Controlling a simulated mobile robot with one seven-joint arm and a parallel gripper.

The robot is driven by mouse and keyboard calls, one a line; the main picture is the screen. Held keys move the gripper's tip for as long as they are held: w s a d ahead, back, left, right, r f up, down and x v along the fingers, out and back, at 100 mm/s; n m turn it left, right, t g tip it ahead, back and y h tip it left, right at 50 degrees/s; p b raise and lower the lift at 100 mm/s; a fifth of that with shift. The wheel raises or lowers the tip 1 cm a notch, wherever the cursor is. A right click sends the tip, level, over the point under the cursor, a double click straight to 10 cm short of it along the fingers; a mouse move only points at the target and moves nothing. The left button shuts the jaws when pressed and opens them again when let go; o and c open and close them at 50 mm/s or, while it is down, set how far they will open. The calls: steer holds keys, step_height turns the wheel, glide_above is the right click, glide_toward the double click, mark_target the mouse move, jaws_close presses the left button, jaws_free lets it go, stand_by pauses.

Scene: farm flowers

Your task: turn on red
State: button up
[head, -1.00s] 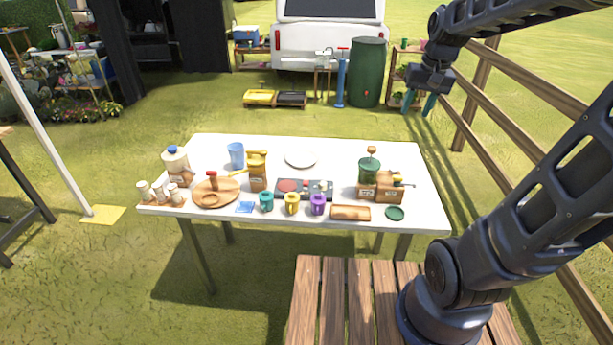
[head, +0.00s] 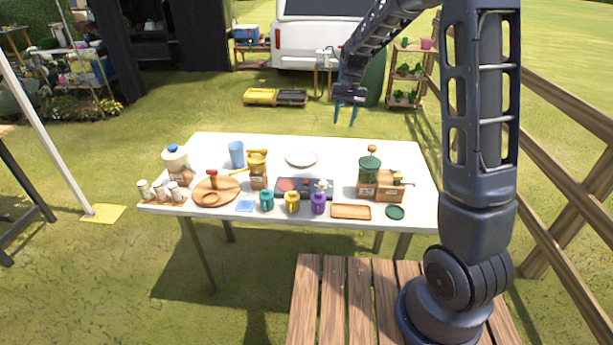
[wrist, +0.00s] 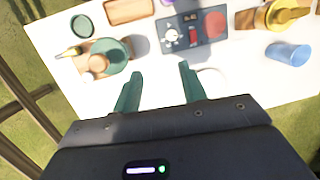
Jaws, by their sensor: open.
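A dark grey appliance (head: 291,193) with a round red plate lies near the middle of the white table (head: 225,215). In the wrist view the appliance (wrist: 208,44) shows its red plate (wrist: 214,24), a small red switch (wrist: 193,36) and a pale round knob (wrist: 171,37). I cannot tell the switch's position. My gripper (head: 345,121) is open and empty, pointing down, high over the table's far side. In the wrist view its two teal fingers (wrist: 157,73) are apart, with the appliance ahead of them, beyond the fingertips.
Teal (head: 266,203), yellow (head: 292,204) and purple (head: 318,205) mugs stand in front of the appliance. A green-topped grinder (head: 369,172) and wooden box (head: 390,190) stand to its right. A white plate (head: 301,158) lies behind it. A wooden fence borders the right.

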steer(key=g+h, duration=0.1)
steer(key=g, duration=0.1)
glide_toward(306, 181)
steer(key=x, duration=0.7)
steer(key=shift+f, duration=0.25)
steer(key=shift+c, duration=0.4)
jaws_close()
steer(key=shift+s+t, duration=0.2)
steer(key=shift+t, duration=0.65)
steer(key=shift+s+t, duration=0.25)
steer(key=shift+t, duration=0.6)
steer(key=shift+o, duration=0.4)
jaws_free()
